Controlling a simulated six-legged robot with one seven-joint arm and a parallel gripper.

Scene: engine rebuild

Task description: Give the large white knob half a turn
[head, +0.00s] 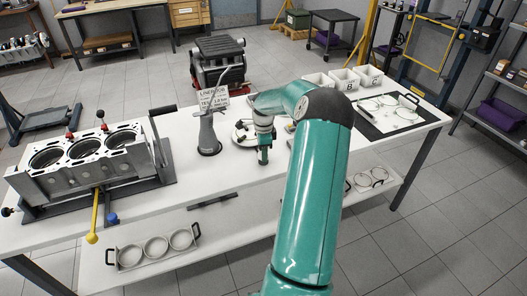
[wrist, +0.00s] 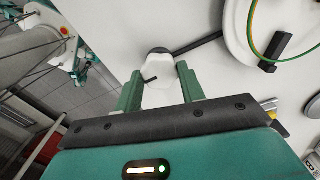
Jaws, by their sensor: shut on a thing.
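The large white knob (wrist: 159,66) is in the wrist view, between the two green fingers of my gripper (wrist: 158,74). The fingers are shut on its sides. A short dark mark shows on the near left part of the knob, and a dark bar runs from beside it to the upper right. In the head view my gripper (head: 263,156) points down at the middle of the white bench (head: 225,178); the knob cannot be made out there.
A round white plate (wrist: 235,35) with a green-yellow ring lies right of the knob. A grey stand with a sign (head: 208,135) is left of my gripper. An engine block (head: 82,165) stands at the bench's left, white bins (head: 343,79) at the back right.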

